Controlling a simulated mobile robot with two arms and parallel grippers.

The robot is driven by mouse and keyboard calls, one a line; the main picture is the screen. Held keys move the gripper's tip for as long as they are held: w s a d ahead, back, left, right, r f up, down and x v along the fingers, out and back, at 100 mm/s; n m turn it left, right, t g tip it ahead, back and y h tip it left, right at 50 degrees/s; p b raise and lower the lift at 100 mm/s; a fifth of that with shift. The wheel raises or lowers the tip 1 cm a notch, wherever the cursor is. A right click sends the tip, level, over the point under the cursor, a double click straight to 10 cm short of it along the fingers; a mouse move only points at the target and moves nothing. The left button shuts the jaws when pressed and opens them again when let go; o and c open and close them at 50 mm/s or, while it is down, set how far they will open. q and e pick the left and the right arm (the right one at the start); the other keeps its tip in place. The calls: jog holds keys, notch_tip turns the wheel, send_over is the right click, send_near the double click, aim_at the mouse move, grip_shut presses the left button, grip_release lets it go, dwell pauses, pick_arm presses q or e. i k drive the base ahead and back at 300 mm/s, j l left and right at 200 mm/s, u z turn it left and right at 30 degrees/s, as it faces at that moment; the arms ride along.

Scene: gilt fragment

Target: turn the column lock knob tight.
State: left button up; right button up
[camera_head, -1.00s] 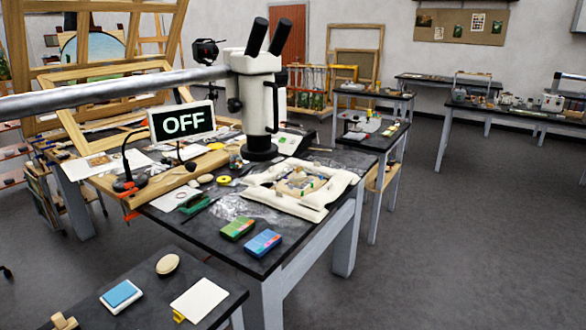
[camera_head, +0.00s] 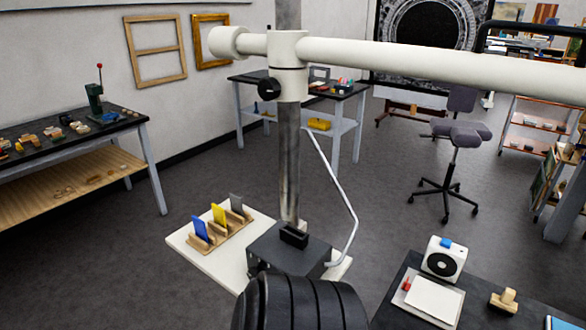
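The column lock knob (camera_head: 269,88) is a black knob on the left side of the white clamp collar (camera_head: 289,66). The collar sits around an upright metal column (camera_head: 289,160), and a long white horizontal arm (camera_head: 430,62) runs through it to the right. I cannot tell from this view whether the knob is loose or tight. Nothing touches the knob. Neither of my grippers is in view.
A dark table (camera_head: 393,318) stands at lower right. A bench (camera_head: 60,135) stands at left. Open floor lies between.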

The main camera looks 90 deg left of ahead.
aim_at(269, 89)
jog(key=u, duration=2.75)
